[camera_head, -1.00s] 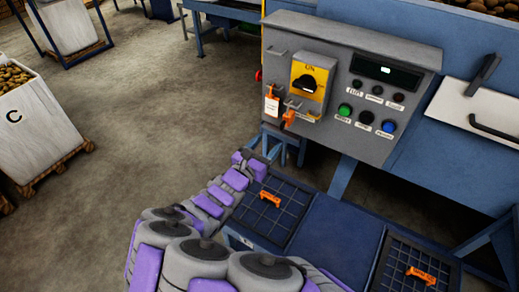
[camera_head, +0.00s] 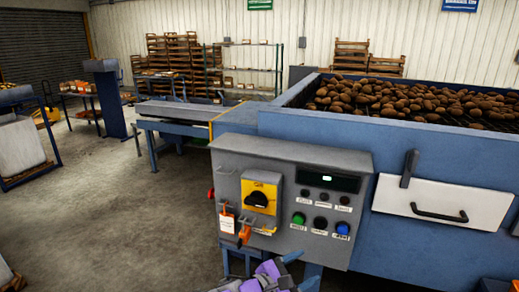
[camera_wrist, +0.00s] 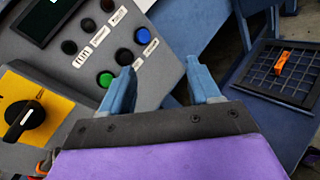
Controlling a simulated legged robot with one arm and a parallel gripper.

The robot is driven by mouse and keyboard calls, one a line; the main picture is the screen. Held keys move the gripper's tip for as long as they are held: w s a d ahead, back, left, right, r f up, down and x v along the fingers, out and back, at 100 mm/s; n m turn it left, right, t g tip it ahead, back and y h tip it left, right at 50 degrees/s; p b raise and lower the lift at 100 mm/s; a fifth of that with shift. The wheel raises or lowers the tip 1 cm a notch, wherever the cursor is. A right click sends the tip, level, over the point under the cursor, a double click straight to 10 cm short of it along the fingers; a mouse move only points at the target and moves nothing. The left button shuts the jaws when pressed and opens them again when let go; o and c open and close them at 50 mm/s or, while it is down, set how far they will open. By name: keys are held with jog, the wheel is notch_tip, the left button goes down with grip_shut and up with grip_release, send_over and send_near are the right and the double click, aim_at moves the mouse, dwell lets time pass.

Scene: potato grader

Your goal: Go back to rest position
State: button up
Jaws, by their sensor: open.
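My gripper (camera_wrist: 162,85) shows in the wrist view with its two blue fingers apart and nothing between them. It is in front of the grey control panel (camera_wrist: 75,60), close to its lower right edge in that view. In the head view, part of my purple and grey arm end (camera_head: 268,278) shows at the bottom, below the control panel (camera_head: 287,170). The panel carries a yellow switch (camera_head: 260,196) with a black knob, a green button (camera_head: 298,218), a blue button (camera_head: 342,228) and a small display (camera_head: 328,181).
An orange lock and white tag (camera_head: 228,222) hang at the panel's left. The blue grader (camera_head: 395,145) holds potatoes (camera_head: 400,100). An orange item lies on a grid tray (camera_wrist: 263,82) in the wrist view. The floor (camera_head: 130,215) at left is open.

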jog(key=s+d+m+g+y, duration=0.3)
jog(key=s+d+m+g, duration=0.8)
jog(key=s+d, duration=0.4)
jog(key=s+a+f+m+y, duration=0.1)
jog(key=s+a+m+y, duration=0.8)
jog(key=s, duration=0.7)
jog(key=shift+a+y, duration=0.7)
jog(key=shift+a, duration=0.15)
jog(key=shift+f, duration=0.15)
jog(key=shift+c, duration=0.2)
